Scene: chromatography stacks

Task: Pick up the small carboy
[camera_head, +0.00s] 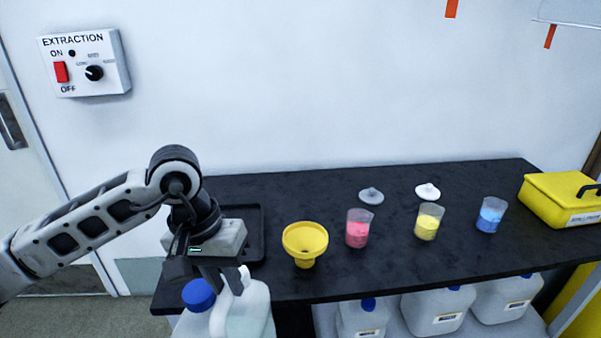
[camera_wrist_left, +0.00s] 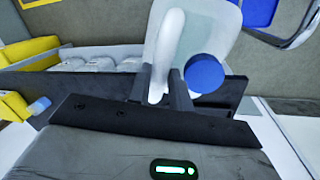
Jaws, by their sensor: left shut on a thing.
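The carboy (camera_head: 256,315) is a white translucent jug with a blue cap (camera_head: 198,294), at the bottom edge of the head view in front of the black bench. Its lower part is cut off there. My left gripper (camera_head: 228,282) comes down from above and is shut on the carboy's handle. In the left wrist view, the two fingers (camera_wrist_left: 160,90) are on either side of the white handle (camera_wrist_left: 166,45), and the blue cap (camera_wrist_left: 205,73) is just right of them. I cannot tell what, if anything, is under the carboy. My right gripper is not in view.
The black bench (camera_head: 400,262) holds a yellow funnel (camera_head: 305,241), beakers of pink (camera_head: 357,229), yellow (camera_head: 428,222) and blue powder (camera_head: 490,215), and a yellow case (camera_head: 565,199). Several other carboys (camera_head: 438,309) stand under it. A dark tray (camera_head: 255,226) lies behind my gripper.

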